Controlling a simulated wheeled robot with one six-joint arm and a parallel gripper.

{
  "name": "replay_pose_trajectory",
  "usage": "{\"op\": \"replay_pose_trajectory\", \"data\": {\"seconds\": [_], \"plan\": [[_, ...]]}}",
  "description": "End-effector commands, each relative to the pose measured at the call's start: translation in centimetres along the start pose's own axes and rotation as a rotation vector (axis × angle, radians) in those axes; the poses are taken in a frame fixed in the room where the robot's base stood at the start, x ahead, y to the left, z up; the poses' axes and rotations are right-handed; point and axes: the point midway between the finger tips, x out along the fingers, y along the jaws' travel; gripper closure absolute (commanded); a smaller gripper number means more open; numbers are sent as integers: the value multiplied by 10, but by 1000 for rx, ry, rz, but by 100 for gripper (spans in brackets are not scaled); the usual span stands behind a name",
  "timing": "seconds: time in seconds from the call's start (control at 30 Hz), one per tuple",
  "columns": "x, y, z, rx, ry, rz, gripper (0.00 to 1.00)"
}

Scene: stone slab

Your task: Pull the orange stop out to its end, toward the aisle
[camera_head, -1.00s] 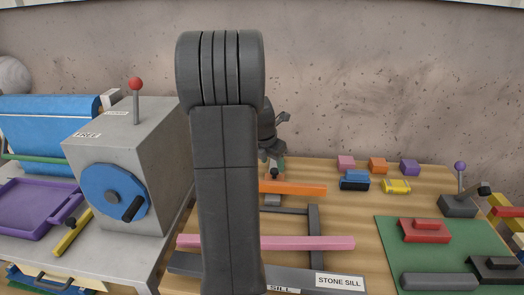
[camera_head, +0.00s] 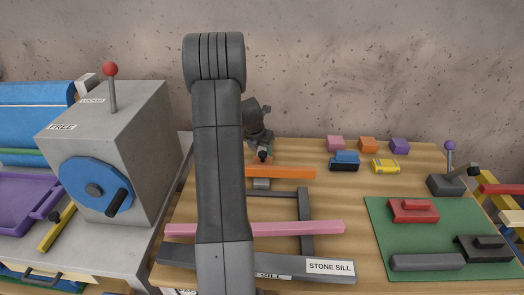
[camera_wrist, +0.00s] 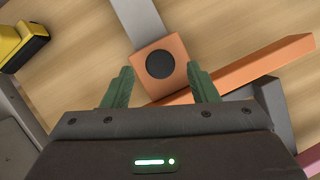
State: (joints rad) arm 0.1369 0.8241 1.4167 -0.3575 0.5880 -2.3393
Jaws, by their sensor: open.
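The orange stop shows in the wrist view as a square orange block (camera_wrist: 172,84) with a round black knob on top, at the end of a grey strip (camera_wrist: 138,18). An orange bar (camera_wrist: 250,75) runs from beside it to the right; I cannot tell whether they are joined. In the head view the block (camera_head: 262,160) and bar (camera_head: 285,173) lie on the wooden table. My gripper (camera_wrist: 160,68) is open, with one green finger on each side of the block and a gap at each side. In the head view my gripper (camera_head: 258,138) is partly behind my arm.
A pink bar (camera_head: 300,227), a dark frame (camera_head: 306,205) and the stone sill (camera_head: 290,266) lie nearer. The grey machine (camera_head: 145,130) with a blue wheel stands left. Small blocks and cars are right, behind a green mat (camera_head: 385,220). A yellow-black thing (camera_wrist: 20,45) is at the wrist view's upper left.

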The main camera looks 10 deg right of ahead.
Motion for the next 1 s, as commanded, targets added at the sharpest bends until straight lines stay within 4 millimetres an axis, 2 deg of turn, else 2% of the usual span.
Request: {"op": "replay_pose_trajectory", "data": {"seconds": [0.2, 0.57, 0.67, 0.8, 0.87, 1.0], "plan": [[21, 0, 0, 0, 1, -1, 47], [26, 0, 0, 0, 0, 0, 47], [25, 0, 0, 0, 0, 0, 62], [25, 0, 0, 0, 0, 0, 90], [25, 0, 0, 0, 0, 0, 100], [25, -1, -2, 0, 0, -1, 100]]}}
